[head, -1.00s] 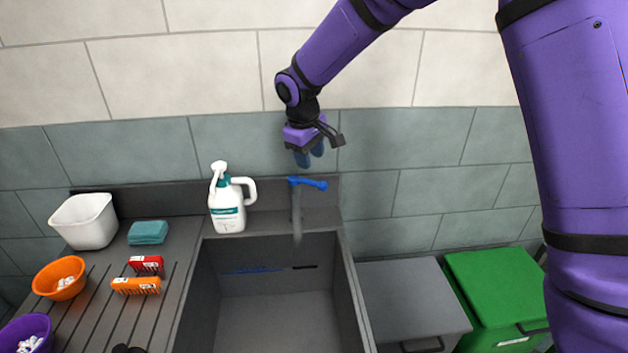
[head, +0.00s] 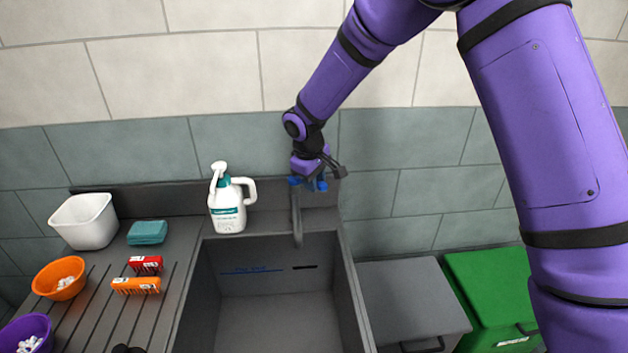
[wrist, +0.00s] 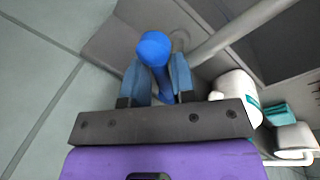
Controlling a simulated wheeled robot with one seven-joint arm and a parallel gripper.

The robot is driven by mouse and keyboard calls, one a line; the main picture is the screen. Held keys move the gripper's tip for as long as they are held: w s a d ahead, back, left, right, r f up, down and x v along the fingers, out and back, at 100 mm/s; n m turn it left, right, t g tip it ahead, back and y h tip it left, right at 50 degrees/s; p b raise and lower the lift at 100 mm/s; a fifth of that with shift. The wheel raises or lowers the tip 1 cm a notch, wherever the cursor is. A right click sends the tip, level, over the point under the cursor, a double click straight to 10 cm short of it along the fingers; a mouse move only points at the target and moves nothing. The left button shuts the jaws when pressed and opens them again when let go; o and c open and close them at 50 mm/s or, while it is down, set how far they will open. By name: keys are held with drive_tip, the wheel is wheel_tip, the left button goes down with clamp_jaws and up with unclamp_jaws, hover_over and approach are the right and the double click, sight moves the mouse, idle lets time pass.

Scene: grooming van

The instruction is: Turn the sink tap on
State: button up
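The sink tap (head: 297,215) stands at the back of the grey sink (head: 270,330), its grey spout reaching forward over the basin. No water shows at the spout. Its blue lever (wrist: 156,50) shows in the wrist view between the two blue-grey fingers of my gripper (wrist: 160,82). The fingers stand apart, one on each side of the lever; whether either touches it I cannot tell. In the head view my gripper (head: 309,183) is right over the tap and hides most of the lever.
A white pump bottle (head: 228,205) stands close left of the tap. Grey (head: 412,300) and green (head: 490,295) bins stand right of the sink. The tiled wall is close behind.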

clamp_jaws()
